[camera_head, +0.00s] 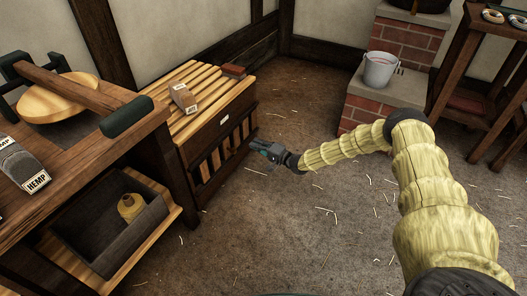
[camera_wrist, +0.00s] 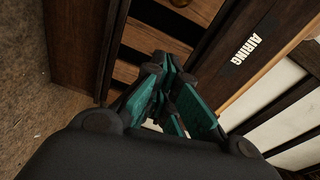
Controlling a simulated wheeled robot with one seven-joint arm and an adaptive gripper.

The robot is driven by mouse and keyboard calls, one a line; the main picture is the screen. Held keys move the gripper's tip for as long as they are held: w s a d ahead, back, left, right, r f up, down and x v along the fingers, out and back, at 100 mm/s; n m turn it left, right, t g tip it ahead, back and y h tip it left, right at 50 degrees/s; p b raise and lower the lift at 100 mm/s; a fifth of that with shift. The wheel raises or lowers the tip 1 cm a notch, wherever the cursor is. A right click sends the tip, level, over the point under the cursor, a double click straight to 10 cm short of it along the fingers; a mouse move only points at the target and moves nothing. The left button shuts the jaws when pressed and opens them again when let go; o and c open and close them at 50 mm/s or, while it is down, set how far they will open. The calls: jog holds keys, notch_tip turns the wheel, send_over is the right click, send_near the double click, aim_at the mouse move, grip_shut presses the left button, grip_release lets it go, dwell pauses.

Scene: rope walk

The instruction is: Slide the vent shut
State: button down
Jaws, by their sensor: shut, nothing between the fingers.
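The vent (camera_head: 225,150) is a barred panel in the front of a low wooden chest, with upright dark bars and lighter wood strips between them. In the wrist view, the vent (camera_wrist: 150,45) shows dark and tan strips ahead of the fingers. A small round knob (camera_wrist: 181,2) is cut off by that view's top edge. My gripper (camera_head: 258,148) is shut and empty at the right end of the chest's front. In the wrist view, my gripper's teal-padded fingers (camera_wrist: 167,68) partly cover the vent; whether they touch it I cannot tell.
The chest (camera_head: 240,101) has a slatted top holding a tan block (camera_head: 183,97) and a reddish-brown block (camera_head: 234,71). An "AIRING" label (camera_wrist: 247,44) marks its front rail. A workbench (camera_head: 75,170) stands left. A bucket (camera_head: 380,70) stands on brick at the back. The floor in front is clear apart from straw.

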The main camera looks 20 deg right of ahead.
aim_at(236, 144)
jog(key=shift+w+a+f+b, duration=0.1)
jog(key=shift+w+a+b, duration=0.2)
jog(key=shift+a, duration=0.6)
jog(key=shift+w+a+f+b, duration=0.15)
jog(key=shift+a+b, duration=0.3)
jog(key=shift+a, duration=0.4)
jog(key=shift+w+a+f+b, duration=0.1)
jog(key=shift+a+b, duration=0.25)
jog(key=shift+a, duration=0.55)
jog(key=shift+a, duration=0.1)
